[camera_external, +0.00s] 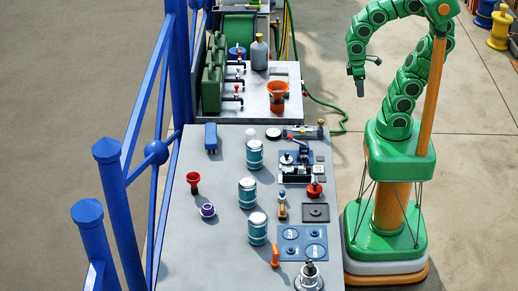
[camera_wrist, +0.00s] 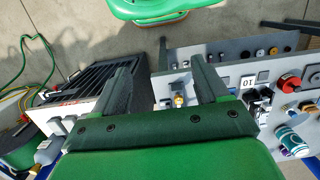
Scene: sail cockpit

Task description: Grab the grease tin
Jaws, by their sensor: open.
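Three teal cylindrical tins with white lids stand upright in a column on the grey table: a far tin (camera_external: 255,155), a middle tin (camera_external: 247,193) and a near tin (camera_external: 258,229). They look alike, and I cannot read which is the grease tin. One teal tin (camera_wrist: 293,142) shows at the lower right of the wrist view. My gripper (camera_external: 359,90) hangs high, right of the table and away from the tins. In the wrist view my gripper (camera_wrist: 163,64) has its two fingers wide apart with nothing held between them.
The table (camera_external: 225,265) also holds a red funnel-like piece (camera_external: 193,181), a purple cup (camera_external: 207,211), a blue plate with round recesses (camera_external: 302,243) and switch gear along its right side. Blue railings (camera_external: 163,70) run along the left. An orange pot (camera_external: 278,93) stands farther back.

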